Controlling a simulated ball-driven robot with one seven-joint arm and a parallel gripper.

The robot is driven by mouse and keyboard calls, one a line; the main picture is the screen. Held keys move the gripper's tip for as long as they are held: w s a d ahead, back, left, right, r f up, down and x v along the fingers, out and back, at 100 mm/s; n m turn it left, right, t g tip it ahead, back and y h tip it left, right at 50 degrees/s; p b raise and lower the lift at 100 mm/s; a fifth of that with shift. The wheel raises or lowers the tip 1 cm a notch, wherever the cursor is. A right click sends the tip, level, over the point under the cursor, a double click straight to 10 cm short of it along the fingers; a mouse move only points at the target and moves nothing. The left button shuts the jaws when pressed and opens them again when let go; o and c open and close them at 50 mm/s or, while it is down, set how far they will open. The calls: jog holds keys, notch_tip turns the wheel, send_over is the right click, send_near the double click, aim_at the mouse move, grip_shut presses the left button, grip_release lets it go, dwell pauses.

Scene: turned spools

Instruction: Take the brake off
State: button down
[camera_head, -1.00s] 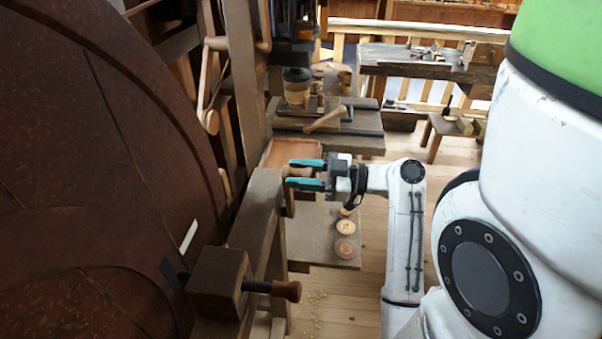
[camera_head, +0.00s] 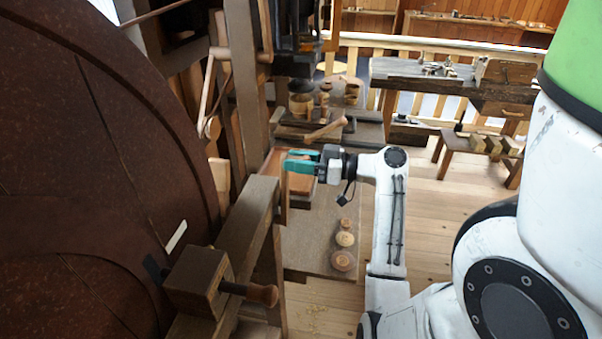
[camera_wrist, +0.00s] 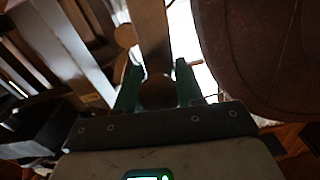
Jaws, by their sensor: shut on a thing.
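In the head view my gripper (camera_head: 302,160), with teal fingers, is beside the far end of a long wooden beam (camera_head: 245,225). In the wrist view its fingers stand on either side of a round dark wooden knob (camera_wrist: 157,92), shut on it. A wooden bar (camera_wrist: 148,38) runs away behind the knob. The knob is hard to make out in the head view. A large dark brown wheel (camera_head: 90,150) fills the left. A wooden block (camera_head: 197,281) with a turned peg handle (camera_head: 262,294) sits near its rim. I cannot tell whether the block touches the wheel.
A low bench (camera_head: 325,240) with several round wooden pieces lies beyond the beam. Behind it, a table (camera_head: 365,132) holds a mallet (camera_head: 326,129) and turned cups. A workbench (camera_head: 420,72) and a stool (camera_head: 452,147) stand farther back. Floor (camera_head: 430,215) is open right of my forearm.

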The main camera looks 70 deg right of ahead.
jog(key=shift+w+d+f+m+b, duration=0.1)
jog(key=shift+d+f+m+b, duration=0.1)
jog(key=shift+d+m, duration=0.75)
jog(key=shift+w+d+f+m+b, duration=0.15)
jog(key=shift+d+m, duration=0.3)
jog(key=shift+d, duration=0.95)
jog(key=c, duration=0.7)
grip_release()
jog(key=shift+s+d, duration=0.1)
jog(key=shift+d, duration=0.05)
jog(key=shift+f, duration=0.15)
jog(key=s+b, duration=0.2)
jog(key=s, duration=0.8)
jog(key=shift+s+d, duration=0.35)
jog(key=shift+d, duration=0.05)
